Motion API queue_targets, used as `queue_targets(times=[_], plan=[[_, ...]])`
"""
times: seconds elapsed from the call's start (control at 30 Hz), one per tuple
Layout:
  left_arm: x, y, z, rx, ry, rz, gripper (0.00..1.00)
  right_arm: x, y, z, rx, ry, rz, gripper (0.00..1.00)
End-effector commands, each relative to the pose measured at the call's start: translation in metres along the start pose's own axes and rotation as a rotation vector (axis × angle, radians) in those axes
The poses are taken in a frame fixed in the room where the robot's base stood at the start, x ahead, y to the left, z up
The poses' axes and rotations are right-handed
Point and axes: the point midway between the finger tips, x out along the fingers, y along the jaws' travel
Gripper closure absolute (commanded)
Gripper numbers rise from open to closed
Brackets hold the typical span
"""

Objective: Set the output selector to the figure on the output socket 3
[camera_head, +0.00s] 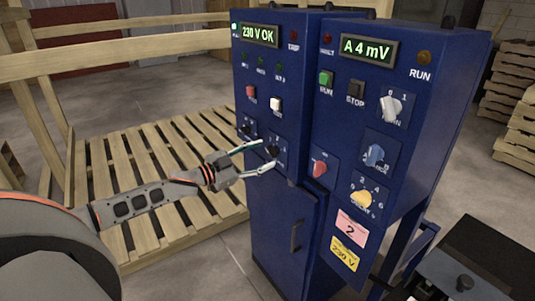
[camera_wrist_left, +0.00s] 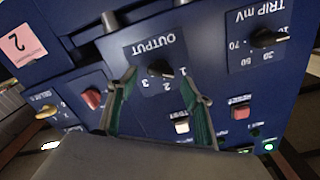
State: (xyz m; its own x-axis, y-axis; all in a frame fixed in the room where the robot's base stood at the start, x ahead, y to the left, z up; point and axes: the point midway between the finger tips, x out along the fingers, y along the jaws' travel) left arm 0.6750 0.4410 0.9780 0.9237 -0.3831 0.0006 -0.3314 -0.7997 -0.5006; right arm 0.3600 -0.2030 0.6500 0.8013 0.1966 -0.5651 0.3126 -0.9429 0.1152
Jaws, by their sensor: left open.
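The output selector is a black knob on a blue plate marked OUTPUT with figures 1, 2 and 3, in the left wrist view (camera_wrist_left: 160,68), where it appears upside down. Its pointer seems to lean toward the 1 and 2 side, but I cannot tell which figure. In the head view the selector (camera_head: 273,151) is low on the left blue cabinet, partly hidden by my gripper. My left gripper (camera_head: 268,158) is open, its fingers (camera_wrist_left: 158,80) on either side of the knob, with no clear contact visible. I cannot make out an output socket 3 or its figure.
Beside the selector are a TRIP mV knob (camera_wrist_left: 265,38), a white button (camera_head: 275,104) and a red button (camera_head: 251,92). The right cabinet carries a red knob (camera_head: 320,168), a yellow selector (camera_head: 361,199) and a pink label with 2 (camera_head: 351,229). Pallets (camera_head: 130,170) lie left.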

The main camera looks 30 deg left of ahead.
Motion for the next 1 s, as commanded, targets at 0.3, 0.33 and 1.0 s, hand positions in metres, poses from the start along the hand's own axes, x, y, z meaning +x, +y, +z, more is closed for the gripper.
queue_targets(times=[0.3,0.33,1.0], plan=[[0.024,0.0,0.0,-0.001,0.0,-0.001,0.5,-0.001,0.0,-0.001,0.0,0.001,0.0,0.6],[0.025,0.0,0.0,-0.001,-0.001,-0.001,0.5,-0.001,0.0,-0.002,0.0,0.001,0.0,0.6],[0.027,0.0,0.0,0.001,-0.001,0.0,0.88,-0.001,-0.001,-0.003,0.003,0.003,-0.001,0.6]])
